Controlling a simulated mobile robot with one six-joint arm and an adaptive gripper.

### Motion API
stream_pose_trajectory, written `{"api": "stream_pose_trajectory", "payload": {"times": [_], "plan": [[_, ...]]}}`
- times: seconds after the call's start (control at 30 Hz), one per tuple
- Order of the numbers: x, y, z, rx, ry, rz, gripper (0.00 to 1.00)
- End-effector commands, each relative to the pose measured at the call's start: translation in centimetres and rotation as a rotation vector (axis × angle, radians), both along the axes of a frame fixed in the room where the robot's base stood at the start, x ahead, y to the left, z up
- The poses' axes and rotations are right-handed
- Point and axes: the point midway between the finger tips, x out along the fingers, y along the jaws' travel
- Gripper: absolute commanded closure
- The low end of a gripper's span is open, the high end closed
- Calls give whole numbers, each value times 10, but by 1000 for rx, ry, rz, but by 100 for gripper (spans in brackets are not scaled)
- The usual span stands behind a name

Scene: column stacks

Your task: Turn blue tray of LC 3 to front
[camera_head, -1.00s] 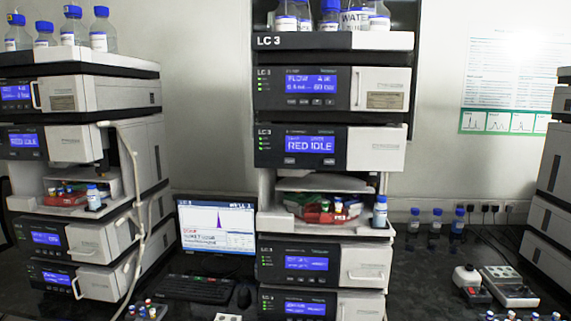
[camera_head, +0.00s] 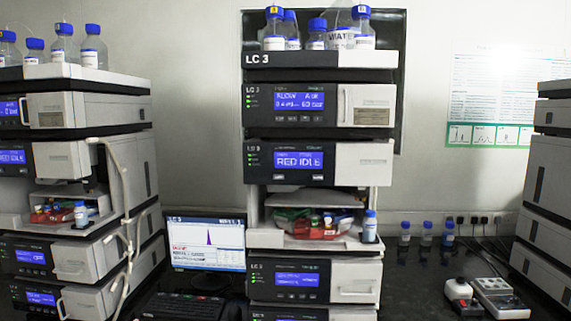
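The LC 3 stack (camera_head: 258,60) stands in the middle of the view, a column of white and black modules. Its open sampler bay (camera_head: 275,242) holds a round carousel with small vials. A red tray (camera_head: 316,233) is at the front of the carousel, and a green tray part (camera_head: 290,213) shows at its left. A blue tray cannot be made out clearly; the back of the carousel is hidden. The display above the bay (camera_head: 298,160) reads "RED IDLE". My gripper is not in view.
A blue-capped bottle (camera_head: 370,226) stands at the bay's right edge. More bottles (camera_head: 362,27) stand on top. Another stack (camera_head: 75,160) is at left, with a monitor (camera_head: 207,245) between. A white device (camera_head: 498,298) and bottles (camera_head: 426,234) are on the bench at right.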

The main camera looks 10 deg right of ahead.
Motion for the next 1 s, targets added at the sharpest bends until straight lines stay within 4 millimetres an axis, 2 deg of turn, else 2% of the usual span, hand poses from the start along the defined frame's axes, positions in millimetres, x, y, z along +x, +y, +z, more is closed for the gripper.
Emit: {"api": "stream_pose_trajectory", "payload": {"times": [0.1, 0.7, 1.0], "plan": [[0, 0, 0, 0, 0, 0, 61], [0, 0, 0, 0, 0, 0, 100], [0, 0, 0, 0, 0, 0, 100]]}}
